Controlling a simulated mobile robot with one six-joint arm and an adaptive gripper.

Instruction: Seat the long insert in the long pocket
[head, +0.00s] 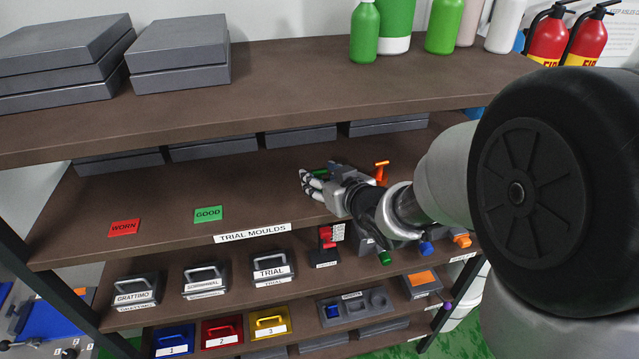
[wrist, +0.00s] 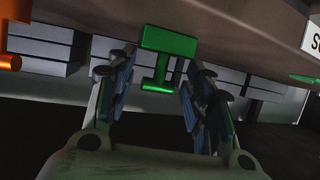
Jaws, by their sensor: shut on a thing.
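My gripper (head: 312,184) is over the middle shelf, reaching left from the right side of the head view. In the wrist view its fingers (wrist: 160,92) stand on either side of a green T-shaped piece (wrist: 166,42), whose stem hangs between them. The gripper is shut on this piece. Only a bit of the green shows at the fingertips in the head view (head: 319,171). I cannot tell whether it is the long insert. A dark tray (head: 345,313) with a blue piece and pockets lies on the lower shelf; no long pocket can be made out.
An orange T-shaped piece (head: 381,170) stands close behind my wrist. A red WORN card (head: 125,227) and green GOOD card (head: 208,214) lie on the shelf at left. The upper shelf (head: 290,75) overhangs the grey boxes behind. The shelf between cards and gripper is clear.

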